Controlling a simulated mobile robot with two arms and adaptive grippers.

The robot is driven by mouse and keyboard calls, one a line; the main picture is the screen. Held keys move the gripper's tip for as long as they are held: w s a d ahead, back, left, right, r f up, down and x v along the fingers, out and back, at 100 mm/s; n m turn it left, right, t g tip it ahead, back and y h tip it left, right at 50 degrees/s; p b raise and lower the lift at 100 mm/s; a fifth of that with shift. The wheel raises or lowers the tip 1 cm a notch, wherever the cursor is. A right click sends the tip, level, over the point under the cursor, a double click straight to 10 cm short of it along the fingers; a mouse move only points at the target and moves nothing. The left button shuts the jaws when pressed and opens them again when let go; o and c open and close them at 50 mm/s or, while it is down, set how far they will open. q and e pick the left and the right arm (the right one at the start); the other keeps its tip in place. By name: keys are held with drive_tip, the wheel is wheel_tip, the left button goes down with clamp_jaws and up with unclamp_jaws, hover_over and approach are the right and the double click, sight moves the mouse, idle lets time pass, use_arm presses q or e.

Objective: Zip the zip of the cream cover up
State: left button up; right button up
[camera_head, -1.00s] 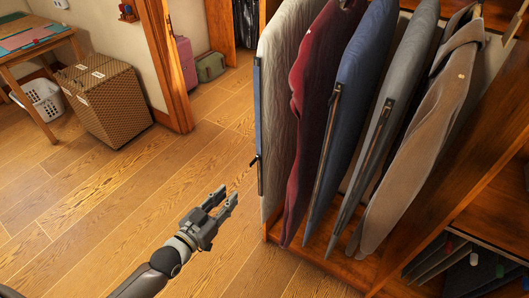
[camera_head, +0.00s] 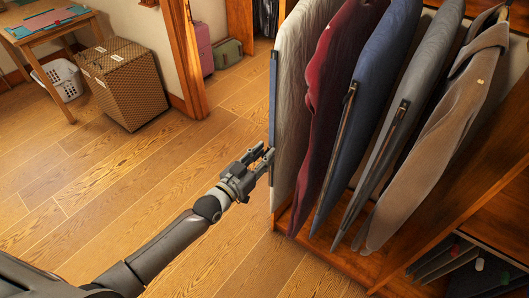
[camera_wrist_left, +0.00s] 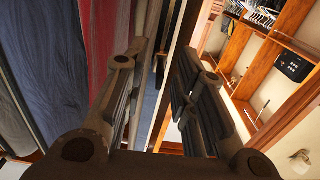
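The cream cover (camera_head: 303,75) hangs leftmost in the row of garment covers in the head view. Its zip (camera_head: 273,105) runs down its left edge as a dark strip. My left gripper (camera_head: 266,158) is at the lower part of this edge, with its fingers pointing at the zip. In the left wrist view, the fingers of my left gripper (camera_wrist_left: 168,65) stand apart, with the cover's edge region between them. The zip's pull is hidden by the fingers, and I cannot tell whether they touch it. My right gripper is not in view.
A red cover (camera_head: 335,85), a blue cover (camera_head: 385,60), a grey cover (camera_head: 430,55) and a brown coat (camera_head: 450,130) hang close on the right. A wicker hamper (camera_head: 125,85) and a wooden door frame (camera_head: 184,60) stand at the back left. The floor between is clear.

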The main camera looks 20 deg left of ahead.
use_arm(q)
drive_tip(key=shift+w+d, duration=0.2)
drive_tip(key=shift+w, duration=0.25)
clamp_jaws()
